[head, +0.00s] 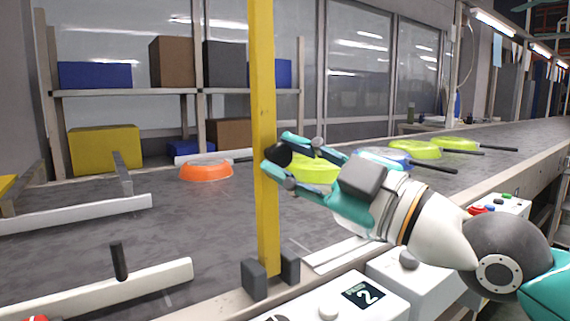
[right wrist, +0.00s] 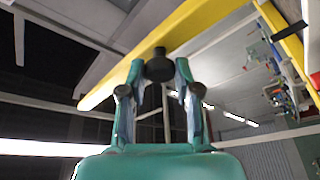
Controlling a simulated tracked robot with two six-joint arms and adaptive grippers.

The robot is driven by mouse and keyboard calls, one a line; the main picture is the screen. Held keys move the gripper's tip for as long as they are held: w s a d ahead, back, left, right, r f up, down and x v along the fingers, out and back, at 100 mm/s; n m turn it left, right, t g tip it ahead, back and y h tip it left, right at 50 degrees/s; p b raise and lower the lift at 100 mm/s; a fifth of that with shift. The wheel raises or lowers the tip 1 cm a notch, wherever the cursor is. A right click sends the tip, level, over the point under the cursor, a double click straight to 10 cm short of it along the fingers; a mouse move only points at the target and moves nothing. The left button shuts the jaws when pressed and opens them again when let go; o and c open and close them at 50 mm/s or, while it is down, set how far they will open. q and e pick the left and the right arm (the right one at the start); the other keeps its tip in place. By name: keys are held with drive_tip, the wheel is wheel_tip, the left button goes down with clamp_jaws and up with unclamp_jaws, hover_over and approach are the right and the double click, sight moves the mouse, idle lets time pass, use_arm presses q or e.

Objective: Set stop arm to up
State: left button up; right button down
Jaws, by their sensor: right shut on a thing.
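The stop arm, a long yellow bar (head: 263,120), stands upright from dark grey brackets (head: 254,280) at the belt's near edge. Its top runs out of the head view. A black knob (head: 277,154) sticks out from its side. My right gripper (head: 278,161) is shut on this knob, with one teal finger above it and one below. In the right wrist view, the black knob (right wrist: 158,68) sits between the fingertips (right wrist: 159,72), and the yellow bar (right wrist: 135,70) runs just beyond it. My left gripper is not in view.
An orange pan (head: 206,172) lies on the grey belt (head: 195,215) left of the bar. A green pan (head: 316,171), a blue pan (head: 384,157) and other green pans (head: 422,150) lie to the right. White guide rails (head: 130,288) cross the left. A control box (head: 352,298) stands in front.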

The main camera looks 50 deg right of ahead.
drive_tip(key=shift+w+f, duration=0.1)
drive_tip(key=shift+f, duration=0.1)
drive_tip(key=c, duration=0.8)
unclamp_jaws()
drive_tip(key=shift+r, duration=0.1)
drive_tip(key=shift+r, duration=0.1)
drive_tip(key=shift+a+r, duration=0.15)
drive_tip(key=shift+r, duration=0.45)
approach(260, 70)
drive_tip(key=shift+x, duration=2.5)
